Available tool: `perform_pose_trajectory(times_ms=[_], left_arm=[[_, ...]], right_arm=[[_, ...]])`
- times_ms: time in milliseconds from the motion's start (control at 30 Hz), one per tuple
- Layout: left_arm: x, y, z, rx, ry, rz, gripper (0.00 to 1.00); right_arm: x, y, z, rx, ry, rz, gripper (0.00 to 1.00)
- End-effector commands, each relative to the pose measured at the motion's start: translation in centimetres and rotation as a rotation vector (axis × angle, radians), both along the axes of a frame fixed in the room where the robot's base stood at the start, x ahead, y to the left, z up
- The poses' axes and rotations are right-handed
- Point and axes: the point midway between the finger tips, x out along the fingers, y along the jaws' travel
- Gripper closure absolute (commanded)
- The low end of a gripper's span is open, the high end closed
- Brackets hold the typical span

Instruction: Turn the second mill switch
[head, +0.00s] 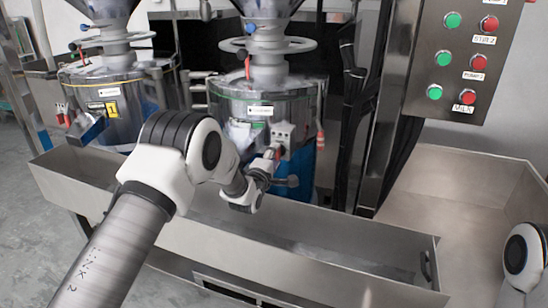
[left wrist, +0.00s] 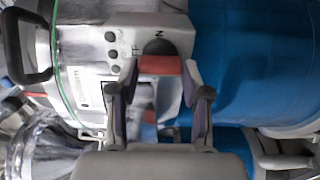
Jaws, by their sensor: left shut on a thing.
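The second mill (head: 262,105) is the steel drum with a blue lower body in the middle of the head view. A grey switch box (head: 283,132) sits on its front. In the left wrist view the mill switch (left wrist: 160,65) shows as a red handle on a dark round knob, with "N" and "F" letters beside it. My left gripper (head: 268,163) is at the switch box, its fingers (left wrist: 160,92) on either side of the red handle and shut on it. The fingertip contact is partly hidden. My right gripper is out of view.
The first mill (head: 108,105), with a yellow label, stands to the left. A button panel (head: 460,60) with green and red buttons hangs at the upper right. A long steel trough (head: 330,240) runs below the mills. Dark cables (head: 350,120) hang right of the second mill.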

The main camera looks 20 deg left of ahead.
Motion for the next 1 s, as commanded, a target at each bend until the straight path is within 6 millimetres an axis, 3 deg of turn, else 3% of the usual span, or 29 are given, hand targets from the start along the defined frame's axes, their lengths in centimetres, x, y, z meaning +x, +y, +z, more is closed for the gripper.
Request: perform_pose_trajectory(times_ms=[333,367,400,433,767,867,1000], left_arm=[[0.0,0.0,0.0,-0.004,0.001,0.001,0.87],[0.0,0.0,0.0,-0.004,0.001,0.001,0.45],[0.0,0.0,0.0,-0.004,0.001,0.001,0.31],[0.0,0.0,0.0,-0.004,0.001,0.001,0.27],[-0.2,0.0,0.0,-0.002,0.001,0.001,0.27],[-1.2,0.1,0.0,-0.002,0.002,0.001,0.27],[-4.3,0.2,0.0,-0.002,0.003,0.001,0.27]], right_arm=[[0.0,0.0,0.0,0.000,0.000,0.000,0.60],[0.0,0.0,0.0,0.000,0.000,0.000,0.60],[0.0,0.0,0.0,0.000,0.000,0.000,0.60],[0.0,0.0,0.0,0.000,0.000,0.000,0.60],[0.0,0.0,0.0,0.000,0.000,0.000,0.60],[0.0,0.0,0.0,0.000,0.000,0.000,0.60],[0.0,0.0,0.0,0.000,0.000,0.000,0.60]])
